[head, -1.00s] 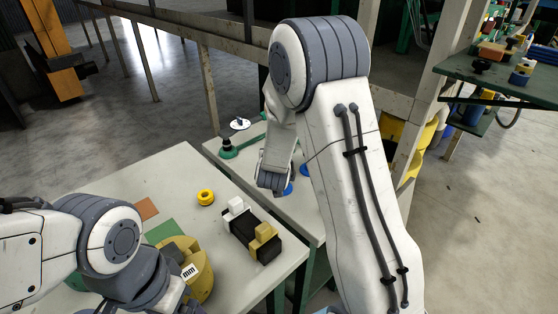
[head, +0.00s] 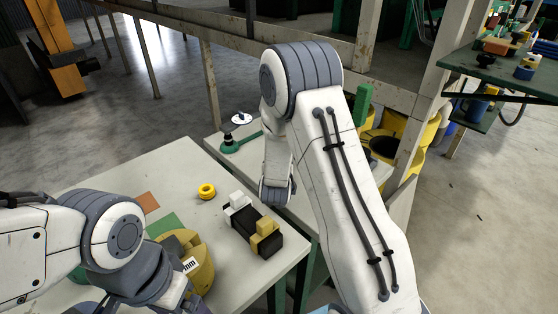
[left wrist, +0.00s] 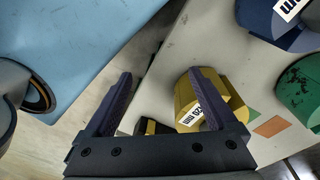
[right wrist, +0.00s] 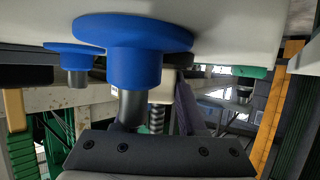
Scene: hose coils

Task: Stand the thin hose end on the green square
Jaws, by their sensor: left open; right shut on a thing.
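The green square (head: 163,226) lies on the near table beside the yellow hose coil (head: 203,270); its edge also shows in the left wrist view (left wrist: 312,118).
A brown square (head: 148,203), a yellow ring (head: 206,191) and a black block (head: 252,232) with white and yellow pieces share the near table. Navy (left wrist: 275,20) and green (left wrist: 300,88) coils stand there too. A green stand (head: 232,146) is on the far table.

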